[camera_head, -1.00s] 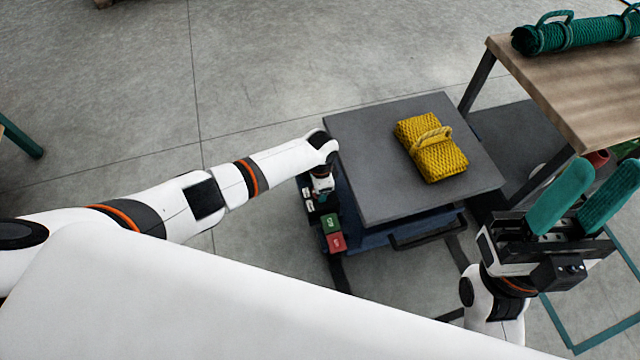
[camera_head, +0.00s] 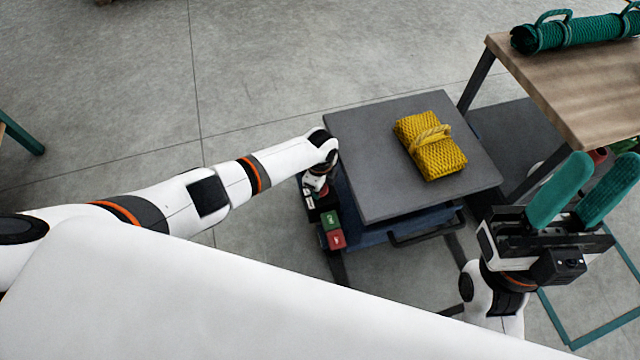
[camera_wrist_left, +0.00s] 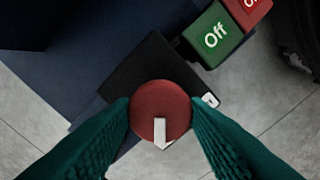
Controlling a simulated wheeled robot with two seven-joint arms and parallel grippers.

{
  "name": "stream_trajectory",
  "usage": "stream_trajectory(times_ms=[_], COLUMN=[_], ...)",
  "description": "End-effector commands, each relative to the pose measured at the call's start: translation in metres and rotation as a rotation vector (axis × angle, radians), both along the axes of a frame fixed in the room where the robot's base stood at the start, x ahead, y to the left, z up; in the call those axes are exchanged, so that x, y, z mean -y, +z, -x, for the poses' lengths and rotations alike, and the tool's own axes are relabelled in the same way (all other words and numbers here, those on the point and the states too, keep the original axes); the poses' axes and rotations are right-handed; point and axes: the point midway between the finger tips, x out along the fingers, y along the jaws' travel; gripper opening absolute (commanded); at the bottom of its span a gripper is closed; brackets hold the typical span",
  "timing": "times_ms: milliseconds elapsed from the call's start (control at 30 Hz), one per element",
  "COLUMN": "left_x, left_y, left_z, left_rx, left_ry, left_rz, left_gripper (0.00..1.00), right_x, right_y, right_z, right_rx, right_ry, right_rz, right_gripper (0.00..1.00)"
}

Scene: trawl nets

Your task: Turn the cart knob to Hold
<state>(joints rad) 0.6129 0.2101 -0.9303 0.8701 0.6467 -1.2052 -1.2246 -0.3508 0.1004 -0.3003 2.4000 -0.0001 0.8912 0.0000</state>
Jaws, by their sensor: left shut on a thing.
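The cart (camera_head: 365,185) stands in the middle of the head view with a dark grey top. In the left wrist view its round red knob (camera_wrist_left: 158,97) sits on a black panel (camera_wrist_left: 150,72). The knob's white pointer (camera_wrist_left: 161,133) faces the bottom of that view. My left gripper (camera_wrist_left: 160,110) is shut on the knob, a teal finger on each side. The panel's lettering is mostly hidden; one white label shows partly right of the knob. My right gripper (camera_head: 587,188) is open and empty, right of the cart.
A yellow net bundle (camera_head: 432,155) lies on the cart top. A wooden table (camera_head: 575,85) with a green roll (camera_head: 580,32) stands at the right. Floor left of the cart is clear.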

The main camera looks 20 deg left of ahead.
Motion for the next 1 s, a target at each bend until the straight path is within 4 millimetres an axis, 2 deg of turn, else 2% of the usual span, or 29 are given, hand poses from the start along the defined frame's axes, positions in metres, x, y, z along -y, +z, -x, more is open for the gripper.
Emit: stream_trajectory(times_ms=[567, 600, 700, 1000], left_x=[0.0019, 0.0019, 0.0016, 0.0006], left_y=[0.0000, 0.0000, 0.0000, 0.0006], left_z=[0.0006, 0.0006, 0.0005, 0.0002], left_rx=[-0.002, -0.002, -0.002, 0.000], left_ry=[-0.035, -0.035, -0.034, -0.032], left_rz=[0.003, 0.003, 0.003, 0.001], left_gripper=[0.18, 0.46, 0.62, 0.63], right_x=[0.0001, 0.0001, 0.0002, 0.0002], right_y=[0.0001, 0.0001, 0.0001, 0.0005], right_z=[-0.0010, -0.0010, -0.0010, -0.0009], right_rx=[-0.005, -0.005, -0.005, -0.005], right_ry=[-0.002, -0.002, -0.002, -0.002], right_rz=[0.002, 0.002, 0.002, 0.002], right_gripper=[0.36, 0.36, 0.36, 0.36])
